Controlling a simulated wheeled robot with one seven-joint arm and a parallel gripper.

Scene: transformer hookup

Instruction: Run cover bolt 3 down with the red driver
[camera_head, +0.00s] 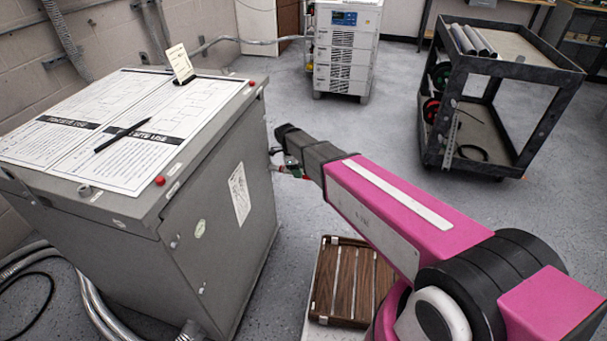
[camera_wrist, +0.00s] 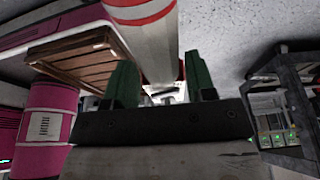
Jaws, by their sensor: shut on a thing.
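The grey transformer cabinet (camera_head: 225,225) stands at left, its top cover carrying printed sheets. Two red-capped fittings (camera_head: 160,180) show on the cover's right edge, at its near and far ends; a grey bolt-like fitting (camera_head: 84,189) is near the front edge. Which is bolt 3, I cannot tell. My gripper (camera_head: 291,166) is beside the cabinet's right side, below the cover. In the wrist view its green fingers are shut on a white, red-banded cylinder (camera_wrist: 155,45), apparently the red driver. Only a small red part shows in the head view; its tip is not clearly visible.
A black pen (camera_head: 122,135) and small upright card (camera_head: 180,62) are on the cover. A wood-slatted tray (camera_head: 347,285) is below my arm. A dark cart (camera_head: 437,140) stands right, a white unit (camera_head: 345,50) behind. Cables (camera_head: 95,305) lie at lower left. Floor between is clear.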

